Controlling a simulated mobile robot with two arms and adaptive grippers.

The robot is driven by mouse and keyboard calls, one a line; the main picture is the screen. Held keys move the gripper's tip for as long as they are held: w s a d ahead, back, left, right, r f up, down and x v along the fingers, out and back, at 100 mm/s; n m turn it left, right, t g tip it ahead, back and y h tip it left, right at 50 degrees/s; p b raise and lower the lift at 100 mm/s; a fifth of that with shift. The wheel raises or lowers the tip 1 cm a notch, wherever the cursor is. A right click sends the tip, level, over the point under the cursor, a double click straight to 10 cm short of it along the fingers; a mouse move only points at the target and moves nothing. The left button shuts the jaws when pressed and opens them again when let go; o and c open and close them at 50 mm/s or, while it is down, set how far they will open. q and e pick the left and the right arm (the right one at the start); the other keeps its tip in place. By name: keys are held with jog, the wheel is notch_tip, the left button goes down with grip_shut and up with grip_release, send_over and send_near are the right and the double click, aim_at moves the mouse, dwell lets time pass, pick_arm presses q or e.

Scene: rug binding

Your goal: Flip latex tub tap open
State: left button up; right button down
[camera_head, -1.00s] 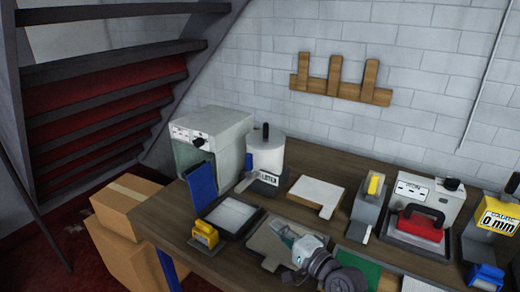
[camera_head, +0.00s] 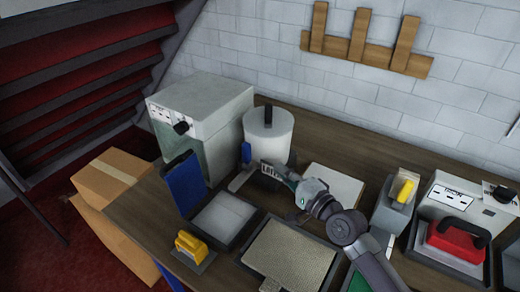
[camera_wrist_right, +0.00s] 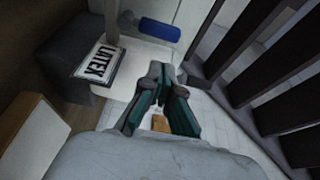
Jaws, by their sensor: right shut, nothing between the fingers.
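The latex tub (camera_head: 268,135) is a white cylinder with a black knob on its lid, standing at the back of the bench. A LATEX label (camera_head: 267,171) sits at its front foot and also shows in the wrist view (camera_wrist_right: 95,62). A blue tap lever (camera_head: 246,152) stands upright at the tub's front left; a blue bar, apparently this lever, shows in the wrist view (camera_wrist_right: 160,30). My right gripper (camera_head: 282,171) is shut and empty, just in front of the tub near the label. In the wrist view its fingertips (camera_wrist_right: 160,70) point toward the blue bar, apart from it. My left gripper is out of view.
A grey-white box machine (camera_head: 205,105) stands left of the tub. A white board (camera_head: 335,186) is right of the tub, close to my right arm.

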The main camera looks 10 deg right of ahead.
aim_at(247, 157)
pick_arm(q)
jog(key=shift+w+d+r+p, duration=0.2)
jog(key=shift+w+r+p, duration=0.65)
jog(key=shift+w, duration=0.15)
pick_arm(e)
jog(key=x, duration=1)
jog(key=shift+w, duration=0.15)
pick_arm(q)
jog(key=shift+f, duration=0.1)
pick_arm(e)
jog(key=shift+f, duration=0.15)
